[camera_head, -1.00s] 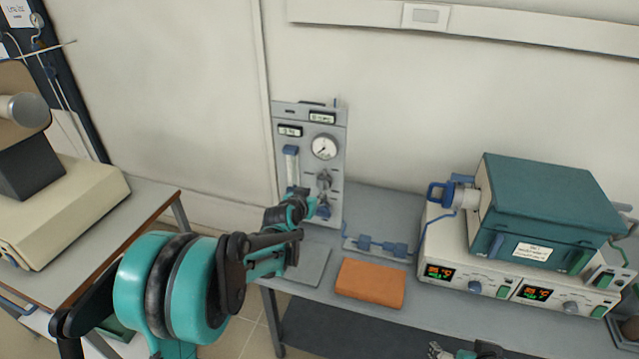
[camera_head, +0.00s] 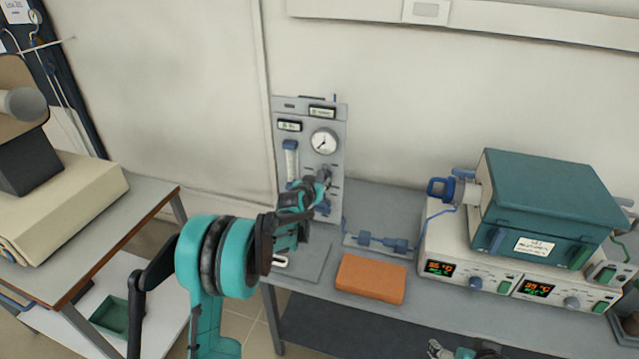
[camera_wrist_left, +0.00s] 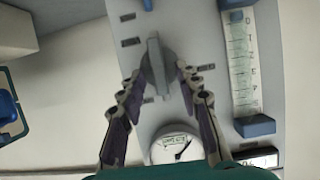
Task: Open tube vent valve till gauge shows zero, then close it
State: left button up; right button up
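The grey gauge panel (camera_head: 282,110) stands at the back of the bench and carries a round white pressure gauge (camera_head: 324,141). The gauge also shows in the left wrist view (camera_wrist_left: 178,146); its exact reading is too small to tell. My left gripper (camera_head: 326,180) is at the panel below the gauge. In the left wrist view its open fingers (camera_wrist_left: 159,76) straddle a grey valve knob (camera_wrist_left: 156,62), with small gaps beside it. I cannot read which valve this is. My right gripper (camera_head: 436,347) shows only partly at the bottom edge, its opening unclear.
A flowmeter tube (camera_wrist_left: 240,60) is beside the knob. An orange block (camera_head: 371,279) and a blue fitting (camera_head: 382,243) lie on the bench. A teal tube furnace (camera_head: 550,200) stands on cream controllers at right. Another bench (camera_head: 105,230) is at left.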

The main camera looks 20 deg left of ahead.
pick_arm(q)
jog(key=shift+c, duration=0.3)
grip_shut()
jog(key=shift+a, duration=0.1)
jog(key=shift+a+f+n+h+b, duration=0.1)
jog(key=shift+a+n+h+b, duration=0.2)
jog(key=shift+n+h, duration=0.6)
jog(key=n, duration=0.1)
jog(key=n+h+b, duration=0.1)
jog(key=shift+a+f+n+h, duration=0.15)
jog(key=shift+a+n+h, duration=0.15)
jog(key=shift+n, duration=0.1)
jog(key=n+t+h+b, duration=0.1)
jog(key=n, duration=0.2)
jog(key=f+n+t+h+b, duration=0.1)
jog(key=n+b, duration=0.1)
jog(key=n, duration=0.1)
jog(key=n+h+b, duration=0.1)
jog(key=n+b, duration=0.1)
jog(key=shift+a+f+n+t+h, duration=0.25)
jog(key=shift+a+n+t+h, duration=0.05)
jog(key=shift+n+t+h, duration=0.1)
